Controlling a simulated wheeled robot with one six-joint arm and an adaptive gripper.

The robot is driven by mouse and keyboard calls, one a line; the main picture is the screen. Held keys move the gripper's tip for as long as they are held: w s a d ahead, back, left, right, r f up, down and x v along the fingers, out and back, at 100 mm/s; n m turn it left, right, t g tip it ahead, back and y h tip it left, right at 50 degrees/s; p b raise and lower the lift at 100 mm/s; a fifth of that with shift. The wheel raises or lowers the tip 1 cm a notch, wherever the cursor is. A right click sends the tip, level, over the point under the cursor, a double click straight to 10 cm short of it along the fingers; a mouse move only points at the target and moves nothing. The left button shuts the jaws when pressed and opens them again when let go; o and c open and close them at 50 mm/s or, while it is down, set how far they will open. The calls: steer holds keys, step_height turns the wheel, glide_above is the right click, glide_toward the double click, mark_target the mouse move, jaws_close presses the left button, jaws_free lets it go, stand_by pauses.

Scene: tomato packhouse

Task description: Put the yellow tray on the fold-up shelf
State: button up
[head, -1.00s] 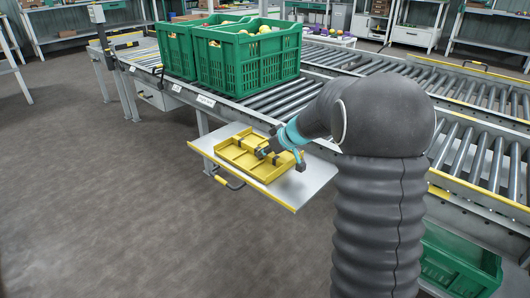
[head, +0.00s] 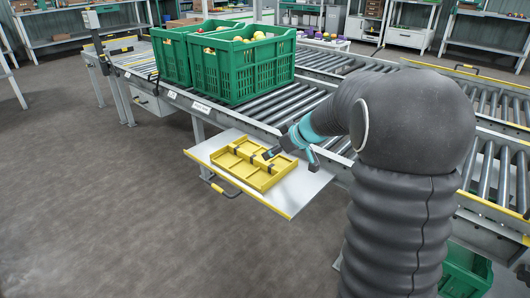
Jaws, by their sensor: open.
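The yellow tray (head: 262,180) lies flat on the fold-up shelf (head: 290,200), a pale metal plate with yellow edging that sticks out level from the side of the roller conveyor. The tray has a raised rim and dark clips on its walls. My gripper (head: 288,158) is open, at the tray's right rear corner and just above the shelf. Its dark fingers reach toward the tray's edge, and I cannot tell if they touch it. Part of the shelf's right side is hidden by my gripper and arm.
Two green crates (head: 243,75) with produce stand on the roller conveyor (head: 285,108) behind the shelf. Another green crate (head: 466,270) sits low at the right, partly behind my arm. The floor (head: 100,210) left of the shelf is clear.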

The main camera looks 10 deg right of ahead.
steer(key=s+d+r+m+t+h, duration=0.2)
steer(key=s+r+m+t+h, duration=0.15)
steer(key=r, duration=0.55)
steer(key=s+d+r+m+t+h, duration=0.25)
steer(key=s+r+h, duration=0.2)
steer(key=r, duration=0.45)
steer(key=s+f+m+g+h, duration=0.15)
steer(key=s+f+g, duration=0.3)
steer(key=s, duration=1.05)
steer(key=s+a+f+g+y, duration=0.1)
steer(key=s+a+f+y, duration=0.1)
steer(key=s+a+f, duration=0.2)
steer(key=s+a+f+g+y, duration=0.2)
steer(key=s+a+f, duration=0.2)
steer(key=s, duration=0.5)
steer(key=shift+p, duration=0.45)
steer(key=shift+r, duration=0.1)
